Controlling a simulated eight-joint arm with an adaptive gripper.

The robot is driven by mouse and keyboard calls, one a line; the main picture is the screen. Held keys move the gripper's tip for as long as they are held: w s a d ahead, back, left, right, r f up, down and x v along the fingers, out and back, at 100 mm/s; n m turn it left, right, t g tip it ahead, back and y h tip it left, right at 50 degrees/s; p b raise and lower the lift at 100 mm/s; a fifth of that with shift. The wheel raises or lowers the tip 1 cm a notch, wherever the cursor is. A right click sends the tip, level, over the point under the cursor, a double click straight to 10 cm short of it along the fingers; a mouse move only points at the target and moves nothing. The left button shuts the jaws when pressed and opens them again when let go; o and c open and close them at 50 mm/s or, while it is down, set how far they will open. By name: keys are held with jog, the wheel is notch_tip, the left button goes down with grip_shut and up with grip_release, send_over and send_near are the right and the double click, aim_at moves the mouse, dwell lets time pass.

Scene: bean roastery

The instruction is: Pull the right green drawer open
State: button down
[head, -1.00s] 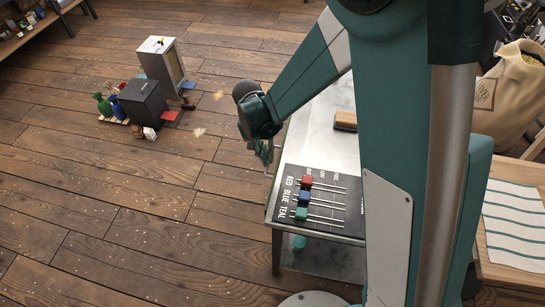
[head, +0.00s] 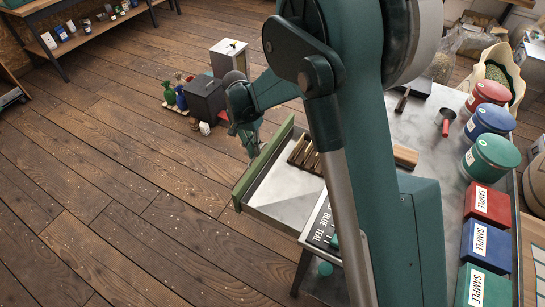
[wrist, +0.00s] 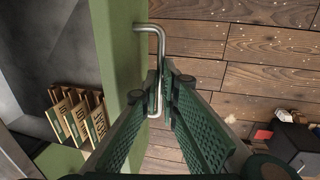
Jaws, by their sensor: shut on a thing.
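The drawer (head: 275,205) stands pulled out from the left side of the metal table, with its green front (head: 262,166) clear of the table. In the wrist view the green front (wrist: 118,70) has a bent metal bar handle (wrist: 150,27) on its outer face. My gripper (head: 253,148) is at the handle. In the wrist view its fingers (wrist: 164,88) are closed around the handle's bar, which runs down between them. Part of the handle is hidden by the fingers. My arm hides part of the table, and I cannot make out a second green drawer.
Several labelled wooden pieces (wrist: 78,115) lie in the drawer. Red, blue and teal tins (head: 493,157) and sample boxes (head: 488,204) stand at the table's right. A dark box (head: 206,99) and bottles stand on the floor beyond my gripper. The floor left of the drawer is clear.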

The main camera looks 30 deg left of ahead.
jog(key=shift+a, duration=2.75)
jog(key=c, duration=2.9)
grip_release()
jog(key=shift+f, duration=0.1)
jog(key=shift+o, duration=0.2)
notch_tip(320, 180, up, 12)
jog(key=a, duration=0.2)
jog(key=shift+a, duration=0.1)
